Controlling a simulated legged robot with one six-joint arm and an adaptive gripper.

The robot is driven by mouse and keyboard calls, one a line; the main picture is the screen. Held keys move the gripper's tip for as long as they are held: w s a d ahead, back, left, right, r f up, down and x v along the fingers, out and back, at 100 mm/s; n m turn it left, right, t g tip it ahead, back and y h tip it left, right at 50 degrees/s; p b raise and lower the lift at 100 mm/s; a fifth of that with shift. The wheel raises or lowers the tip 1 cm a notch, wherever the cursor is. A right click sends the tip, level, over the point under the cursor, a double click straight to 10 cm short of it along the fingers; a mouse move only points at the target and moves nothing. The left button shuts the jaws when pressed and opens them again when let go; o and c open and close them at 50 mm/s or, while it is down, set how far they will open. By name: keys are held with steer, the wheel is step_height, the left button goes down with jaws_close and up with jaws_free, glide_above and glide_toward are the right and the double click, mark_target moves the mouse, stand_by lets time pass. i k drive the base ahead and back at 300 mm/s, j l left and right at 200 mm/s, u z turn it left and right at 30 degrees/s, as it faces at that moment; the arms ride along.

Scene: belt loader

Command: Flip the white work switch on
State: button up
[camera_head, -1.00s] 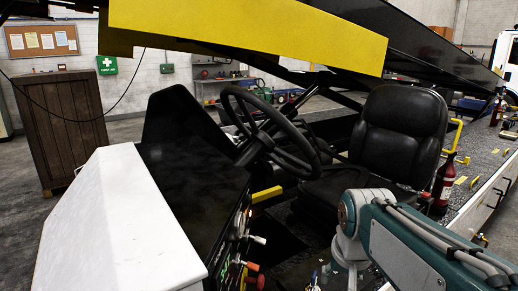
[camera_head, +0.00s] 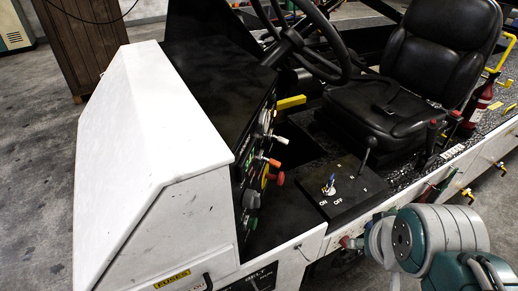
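A white-tipped lever (camera_head: 279,139) sticks out to the right from the side dash panel (camera_head: 250,160), above an orange-tipped lever (camera_head: 272,161) and a red knob (camera_head: 275,179). The panel's labels are too small to read, so I cannot tell for sure which control is the work switch. A small toggle (camera_head: 330,184) stands on a black box marked ON and OFF. My arm's joint shows at the lower right, in front of the loader's side, but my gripper is out of view.
A white cowl (camera_head: 150,125) fills the left, with a FUSES label on its lower side. The steering wheel (camera_head: 342,62) and black seat (camera_head: 435,70) are beyond the panel. A red bottle (camera_head: 477,108) stands right of the seat.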

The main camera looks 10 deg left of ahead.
mark_target(280, 138)
steer(key=l+u, duration=1.1)
